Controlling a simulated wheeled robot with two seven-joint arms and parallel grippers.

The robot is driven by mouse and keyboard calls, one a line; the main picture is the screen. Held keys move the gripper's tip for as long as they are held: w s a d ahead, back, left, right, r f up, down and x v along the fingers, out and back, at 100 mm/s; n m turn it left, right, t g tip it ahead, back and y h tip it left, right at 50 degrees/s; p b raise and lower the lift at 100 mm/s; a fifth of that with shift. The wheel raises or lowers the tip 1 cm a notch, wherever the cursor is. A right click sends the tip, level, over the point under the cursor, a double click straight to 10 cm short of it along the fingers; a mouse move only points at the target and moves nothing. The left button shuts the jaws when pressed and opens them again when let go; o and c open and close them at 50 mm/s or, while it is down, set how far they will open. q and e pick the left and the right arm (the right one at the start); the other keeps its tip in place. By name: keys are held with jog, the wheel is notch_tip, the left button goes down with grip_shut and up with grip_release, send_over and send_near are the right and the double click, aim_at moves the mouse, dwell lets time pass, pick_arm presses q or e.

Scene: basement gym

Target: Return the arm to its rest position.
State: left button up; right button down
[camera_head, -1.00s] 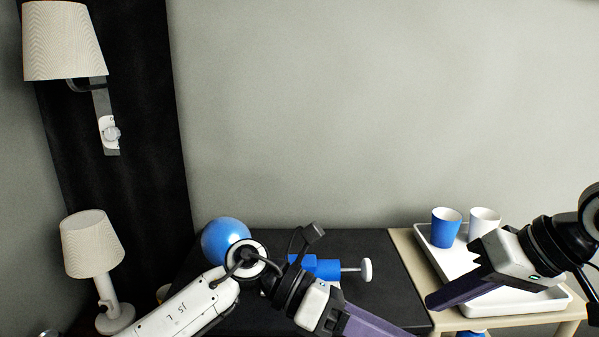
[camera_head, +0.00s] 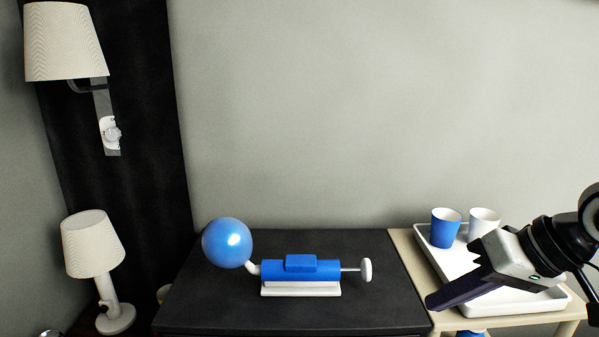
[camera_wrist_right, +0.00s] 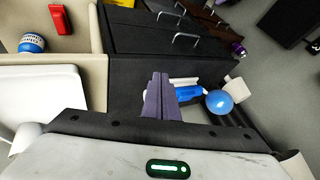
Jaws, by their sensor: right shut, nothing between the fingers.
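My right gripper (camera_head: 432,303) comes in from the right in the head view, in front of the white tray, with its fingers pointing left. It is shut and empty. In the right wrist view its two purple-grey fingers (camera_wrist_right: 161,98) lie together. My left arm and gripper do not show in the head view. A blue pump (camera_head: 300,269) on a white base lies on the black cabinet top, its white handle to the right. A blue balloon (camera_head: 227,243) is on the nozzle at its left end. My right gripper is apart from the pump.
The white tray (camera_head: 556,304) on a beige table holds a blue cup (camera_head: 445,228) and a white cup (camera_head: 484,222). The black cabinet top (camera_head: 213,309) is clear around the pump. A white lamp (camera_head: 92,246) stands at the left. A red object (camera_wrist_right: 60,19) shows in the wrist view.

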jog(key=a+f+t, duration=0.1)
jog(key=a+f, duration=0.2)
jog(key=f, duration=0.9)
jog(key=a+f+t, duration=0.1)
jog(key=a+f, duration=0.1)
jog(key=f, duration=0.9)
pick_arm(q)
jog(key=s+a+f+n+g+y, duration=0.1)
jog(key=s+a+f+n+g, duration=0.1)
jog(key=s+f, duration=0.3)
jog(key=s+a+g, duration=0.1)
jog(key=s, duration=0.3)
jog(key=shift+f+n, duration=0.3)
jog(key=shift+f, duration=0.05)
pick_arm(e)
jog(key=s+f+n+t+h, duration=0.1)
jog(key=s+f+t+h, duration=0.1)
jog(key=s+f, duration=1.4)
jog(key=s+h, duration=0.1)
jog(key=s, duration=0.2)
jog(key=shift+a+f, duration=0.2)
jog(key=shift+a, duration=0.15)
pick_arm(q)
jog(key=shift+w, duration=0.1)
